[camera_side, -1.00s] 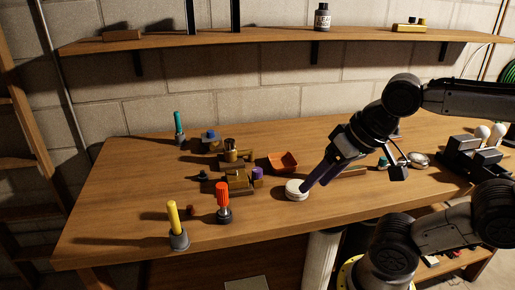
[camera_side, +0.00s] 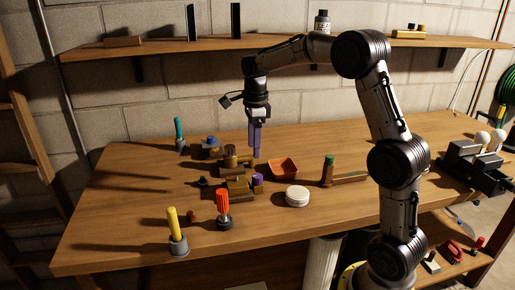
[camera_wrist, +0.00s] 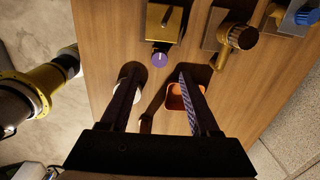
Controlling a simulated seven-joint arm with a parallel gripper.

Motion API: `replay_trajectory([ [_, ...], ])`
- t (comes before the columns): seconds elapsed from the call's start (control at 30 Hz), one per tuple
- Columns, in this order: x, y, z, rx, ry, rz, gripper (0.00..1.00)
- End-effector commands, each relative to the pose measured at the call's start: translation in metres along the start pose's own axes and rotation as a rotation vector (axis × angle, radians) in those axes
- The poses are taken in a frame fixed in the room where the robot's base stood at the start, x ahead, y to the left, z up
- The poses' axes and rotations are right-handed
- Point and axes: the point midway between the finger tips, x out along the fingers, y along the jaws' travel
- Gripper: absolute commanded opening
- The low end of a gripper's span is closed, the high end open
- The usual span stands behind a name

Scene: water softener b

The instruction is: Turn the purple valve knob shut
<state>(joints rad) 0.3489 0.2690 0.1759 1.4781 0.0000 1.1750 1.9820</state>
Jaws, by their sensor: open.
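The purple valve knob (camera_side: 257,181) sits on the right side of a brass valve body (camera_side: 237,185) on the bench. In the wrist view the purple knob (camera_wrist: 159,59) shows a pale line across its face, below the brass body (camera_wrist: 165,22). My gripper (camera_side: 255,156) points down, above and behind the knob in the side view. In the wrist view my gripper (camera_wrist: 157,74) is open and empty, with its two long fingers apart and the knob showing beyond the gap between their tips.
An orange bowl (camera_side: 283,169) and a white round lid (camera_side: 297,196) stand right of the knob. A brass valve (camera_side: 230,157) and a blue-knobbed part (camera_side: 212,146) stand behind. A red-handled tool (camera_side: 223,206) is in front.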

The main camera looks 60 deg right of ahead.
Motion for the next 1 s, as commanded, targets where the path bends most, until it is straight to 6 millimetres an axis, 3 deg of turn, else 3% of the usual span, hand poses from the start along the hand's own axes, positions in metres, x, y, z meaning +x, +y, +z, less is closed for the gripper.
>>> replay_trajectory([
  [0.07,0.016,-0.003,-0.007,0.016,0.014,0.032,0.62],
  [0.2,0.024,-0.005,-0.013,0.029,0.019,0.042,0.62],
  [0.37,0.038,-0.004,-0.013,0.027,0.019,0.043,0.62],
  [0.9,0.110,0.000,-0.014,0.025,0.020,0.044,0.62],
  [1.0,0.110,-0.001,-0.013,0.025,0.018,0.039,0.48],
])
